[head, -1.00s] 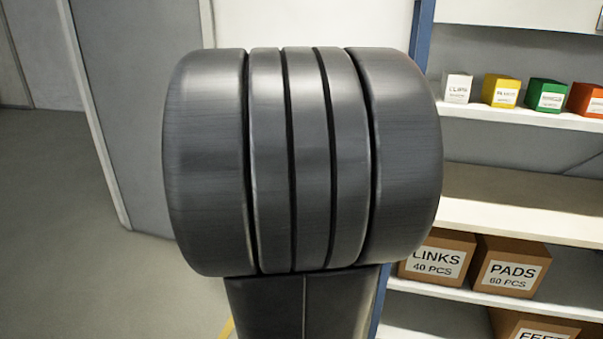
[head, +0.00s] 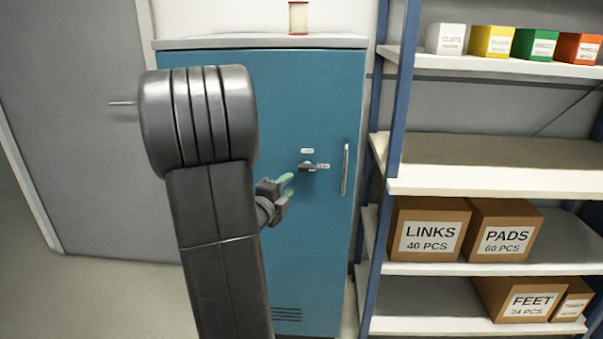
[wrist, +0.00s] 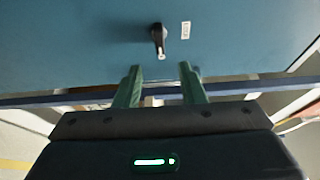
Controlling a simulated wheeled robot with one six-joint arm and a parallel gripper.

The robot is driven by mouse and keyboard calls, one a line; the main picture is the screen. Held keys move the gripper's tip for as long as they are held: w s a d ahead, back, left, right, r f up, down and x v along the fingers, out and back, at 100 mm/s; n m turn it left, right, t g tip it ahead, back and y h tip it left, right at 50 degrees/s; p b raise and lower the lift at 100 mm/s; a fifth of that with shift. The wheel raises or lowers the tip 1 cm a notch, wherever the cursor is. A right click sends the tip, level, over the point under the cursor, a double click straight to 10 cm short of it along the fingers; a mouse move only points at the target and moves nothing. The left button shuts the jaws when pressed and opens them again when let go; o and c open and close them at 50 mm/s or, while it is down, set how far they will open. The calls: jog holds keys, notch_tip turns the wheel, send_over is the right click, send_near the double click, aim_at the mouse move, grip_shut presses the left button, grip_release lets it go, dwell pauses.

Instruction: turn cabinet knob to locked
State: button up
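The blue cabinet (head: 225,75) stands straight ahead in the head view. Its dark knob (head: 308,167) sits on the door, with one small label above it and one to its right. In the wrist view the knob (wrist: 158,38) lies beyond the fingertips, with one label beside it. My gripper (head: 286,183) is left of and slightly below the knob in the head view. In the wrist view my gripper (wrist: 160,70) has its two green fingers apart with nothing between them, clear of the knob. The label text is too small to read surely.
A vertical handle (head: 345,169) is right of the knob. A spool (head: 298,18) stands on the cabinet top. Shelving with a blue post (head: 398,100), cartons (head: 430,228) and small coloured boxes (head: 491,41) is close on the right. A grey door (head: 70,120) is at left.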

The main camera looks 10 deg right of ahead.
aim_at(305, 170)
jog(key=x, duration=1.1)
jog(key=shift+w+p, duration=0.2)
jog(key=shift+p, duration=0.1)
jog(key=shift+f, duration=0.1)
grip_shut()
